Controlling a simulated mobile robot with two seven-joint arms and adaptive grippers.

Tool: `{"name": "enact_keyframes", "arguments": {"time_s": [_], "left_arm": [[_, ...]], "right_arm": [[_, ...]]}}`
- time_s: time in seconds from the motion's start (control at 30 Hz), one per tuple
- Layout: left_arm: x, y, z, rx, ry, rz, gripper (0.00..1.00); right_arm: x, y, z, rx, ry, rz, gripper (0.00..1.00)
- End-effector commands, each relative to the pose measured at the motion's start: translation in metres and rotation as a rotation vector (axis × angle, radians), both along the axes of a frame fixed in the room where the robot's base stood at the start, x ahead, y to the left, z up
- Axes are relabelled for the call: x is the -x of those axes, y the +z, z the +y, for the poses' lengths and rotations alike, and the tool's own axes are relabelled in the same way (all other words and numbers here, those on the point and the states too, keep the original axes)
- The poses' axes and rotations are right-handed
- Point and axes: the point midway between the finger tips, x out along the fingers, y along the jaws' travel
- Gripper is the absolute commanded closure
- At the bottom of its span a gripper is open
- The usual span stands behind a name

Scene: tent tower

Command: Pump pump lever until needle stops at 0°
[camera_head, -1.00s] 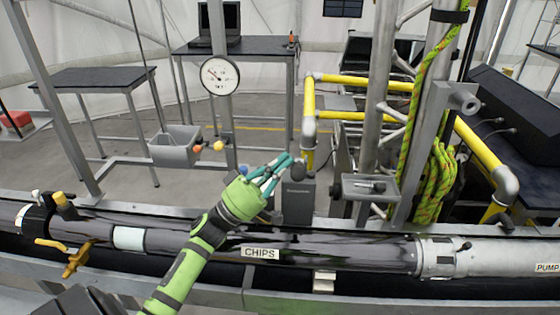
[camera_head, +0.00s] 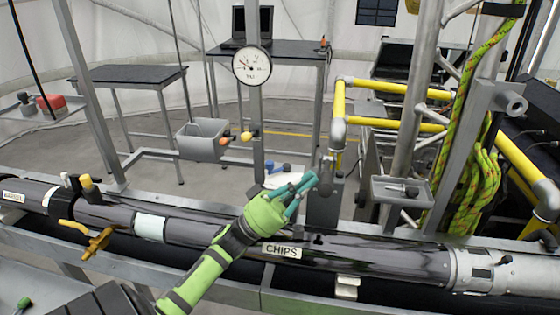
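The round white pressure gauge (camera_head: 252,66) is on an upright post, upper middle. Its needle points to the upper left; its exact reading is too small to tell. My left gripper (camera_head: 314,183), green with teal fingers, reaches over the dark pipe labelled CHIPS. Its fingertips are close to a dark rounded knob (camera_head: 325,166) by a grey box, which may be the pump lever's end. I cannot tell whether they touch or grip it. My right gripper is not in view.
The long dark pipe (camera_head: 380,257) crosses the foreground. Yellow piping (camera_head: 338,100) rises just behind the knob. A small grey tray (camera_head: 400,190) and a green rope (camera_head: 480,180) are to the right. A grey bin (camera_head: 203,140) with orange-tipped items beside it is to the left.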

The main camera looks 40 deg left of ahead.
Motion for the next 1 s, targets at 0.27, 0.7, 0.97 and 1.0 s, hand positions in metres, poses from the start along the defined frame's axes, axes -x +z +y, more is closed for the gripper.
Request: {"name": "enact_keyframes", "arguments": {"time_s": [0.27, 0.7, 0.97, 1.0], "left_arm": [[0.043, -0.007, 0.033, -0.002, 0.005, 0.008, 1.00], [0.098, -0.004, 0.074, 0.000, 0.003, 0.003, 1.00], [0.100, -0.004, 0.076, 0.001, 0.003, 0.001, 1.00], [0.100, -0.004, 0.076, 0.001, 0.003, 0.001, 1.00]], "right_arm": [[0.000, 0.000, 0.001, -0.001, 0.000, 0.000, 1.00], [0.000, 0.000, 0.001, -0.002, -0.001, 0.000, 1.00], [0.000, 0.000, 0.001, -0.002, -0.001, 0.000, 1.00], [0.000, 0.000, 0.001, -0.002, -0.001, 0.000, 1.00]]}}
